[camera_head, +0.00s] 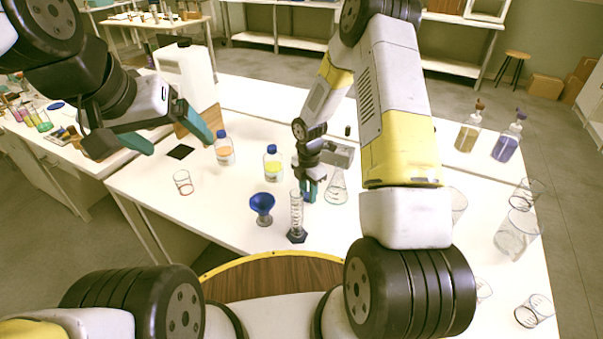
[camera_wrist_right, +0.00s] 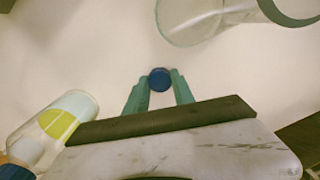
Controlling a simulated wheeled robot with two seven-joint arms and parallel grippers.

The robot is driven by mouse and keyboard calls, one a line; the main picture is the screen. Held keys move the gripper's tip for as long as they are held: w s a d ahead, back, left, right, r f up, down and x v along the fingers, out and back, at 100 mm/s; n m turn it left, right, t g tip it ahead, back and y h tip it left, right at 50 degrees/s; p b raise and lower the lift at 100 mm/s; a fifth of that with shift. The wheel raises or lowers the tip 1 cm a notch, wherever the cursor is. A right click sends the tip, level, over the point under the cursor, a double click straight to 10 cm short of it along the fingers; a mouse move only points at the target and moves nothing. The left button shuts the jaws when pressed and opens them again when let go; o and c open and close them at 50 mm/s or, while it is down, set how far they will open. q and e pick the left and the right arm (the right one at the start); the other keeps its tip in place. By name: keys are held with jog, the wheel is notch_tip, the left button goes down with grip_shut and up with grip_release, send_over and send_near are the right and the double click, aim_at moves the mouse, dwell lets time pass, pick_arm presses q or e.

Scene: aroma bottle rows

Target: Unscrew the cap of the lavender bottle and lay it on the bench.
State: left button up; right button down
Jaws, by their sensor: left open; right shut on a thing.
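My right gripper (camera_head: 309,192) points down over the bench and is shut on a small blue cap (camera_wrist_right: 159,79), seen between the fingertips in the right wrist view. White bench surface shows around this cap, and no bottle body is visible under it. I see no lavender bottle for certain; the right arm hides part of the bench. A bottle of orange liquid (camera_head: 225,150) and a bottle of yellow liquid (camera_head: 272,165), both blue-capped, stand left of the right gripper. My left gripper (camera_head: 168,136) is open and empty, raised at the left.
A blue funnel (camera_head: 262,204) and a graduated cylinder (camera_head: 296,212) stand just in front of the right gripper, with a conical flask (camera_head: 337,188) to its right. A purple-liquid bottle (camera_head: 506,143) stands at the far right near several glass beakers. A small beaker (camera_head: 183,182) stands left.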

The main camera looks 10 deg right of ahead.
jog(key=c, duration=1.1)
grip_release()
jog(key=shift+o, duration=0.2)
notch_tip(320, 180, up, 21)
jog(key=s+d+m+t, duration=0.1)
jog(key=s+m, duration=0.2)
jog(key=m, duration=0.2)
jog(key=s+d+r+m+t+y, duration=0.1)
jog(key=s+r+m+t, duration=0.4)
jog(key=s+r+m, duration=1.3)
jog(key=s+m+y, duration=0.1)
jog(key=s, duration=0.2)
